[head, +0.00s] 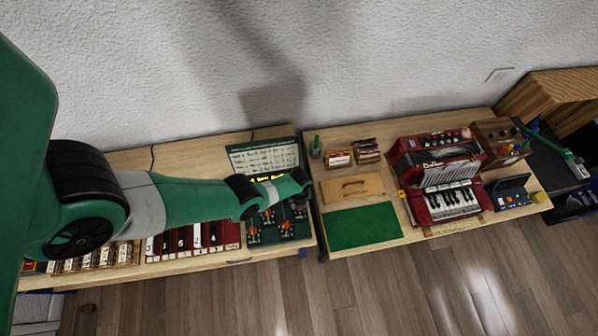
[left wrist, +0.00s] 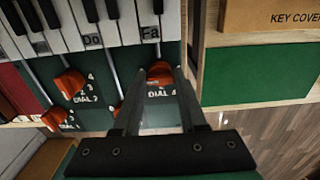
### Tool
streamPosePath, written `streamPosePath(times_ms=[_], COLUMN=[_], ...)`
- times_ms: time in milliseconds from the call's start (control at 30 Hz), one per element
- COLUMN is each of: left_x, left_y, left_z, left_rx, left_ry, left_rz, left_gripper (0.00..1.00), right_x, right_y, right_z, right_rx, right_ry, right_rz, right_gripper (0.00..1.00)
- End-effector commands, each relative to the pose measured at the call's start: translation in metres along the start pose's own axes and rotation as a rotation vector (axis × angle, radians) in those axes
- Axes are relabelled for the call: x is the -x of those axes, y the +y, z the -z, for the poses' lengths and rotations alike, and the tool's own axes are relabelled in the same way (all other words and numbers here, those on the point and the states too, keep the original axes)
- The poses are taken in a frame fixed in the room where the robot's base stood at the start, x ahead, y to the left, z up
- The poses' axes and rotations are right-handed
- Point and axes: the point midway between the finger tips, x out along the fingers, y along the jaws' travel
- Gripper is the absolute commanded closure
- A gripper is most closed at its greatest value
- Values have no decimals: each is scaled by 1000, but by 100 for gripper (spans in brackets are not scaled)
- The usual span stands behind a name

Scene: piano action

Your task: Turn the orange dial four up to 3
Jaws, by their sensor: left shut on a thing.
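The orange dial four (left wrist: 160,74) shows in the left wrist view above a label reading DIAL 4. It is a small orange knob on a dark green panel. My left gripper (left wrist: 159,82) has its two dark fingers on either side of the knob and is shut on it. The fingers cover its sides and most of its scale, so I cannot tell which number it points to. In the head view the dial panel (head: 257,236) lies under the end of my left arm, and the left gripper's fingertips are hard to make out. My right gripper is not in view.
Other orange dials stand left of it, including dial two (left wrist: 70,83). Piano keys (left wrist: 130,22) marked Do and Fa lie beyond. A key cover box (left wrist: 270,18) and green mat (head: 363,226) are to the right. A red accordion-like instrument (head: 440,172) stands farther right.

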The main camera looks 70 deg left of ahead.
Motion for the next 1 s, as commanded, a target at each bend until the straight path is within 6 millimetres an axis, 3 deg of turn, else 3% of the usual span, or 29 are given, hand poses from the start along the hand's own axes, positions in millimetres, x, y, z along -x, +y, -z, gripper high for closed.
streamPosePath(times_ms=[467, 1000], left_x=[0, 0], left_y=[0, 0], left_z=[0, 0], left_rx=[94, 554], left_ry=[0, 0], left_rz=[-1, 0], left_gripper=[100, 100], right_x=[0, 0], right_y=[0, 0], right_z=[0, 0], right_rx=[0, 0], right_ry=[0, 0], right_rz=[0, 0], right_gripper=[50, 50])
